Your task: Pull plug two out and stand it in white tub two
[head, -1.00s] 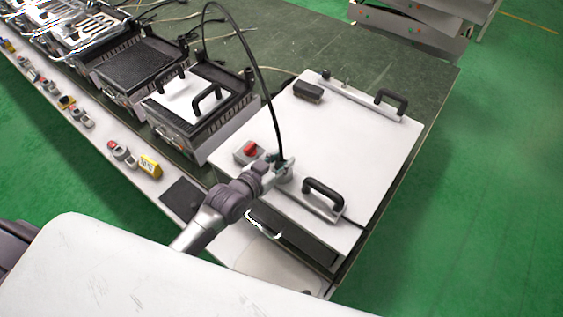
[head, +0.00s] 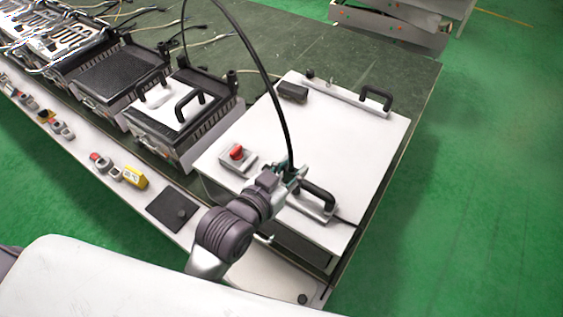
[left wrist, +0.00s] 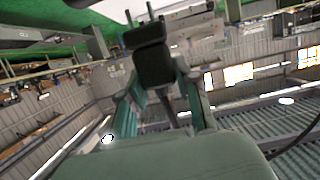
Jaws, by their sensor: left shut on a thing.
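My left gripper (head: 289,172) is over the front part of the white box lid, between the red button and the front black handle. It is shut on a dark plug, with a thick black cable (head: 262,75) rising from it and arching out of the top of the head view. In the left wrist view the greenish fingers of the left gripper (left wrist: 160,90) close around a black block-like plug body (left wrist: 152,60). I cannot make out a white tub. My right gripper is not in view.
The white box lid (head: 310,120) has a red button (head: 236,152), a front black handle (head: 318,193), a back black handle (head: 377,96) and a small black block (head: 292,91). Heater units (head: 165,110) stand to the left. The lid's middle is clear.

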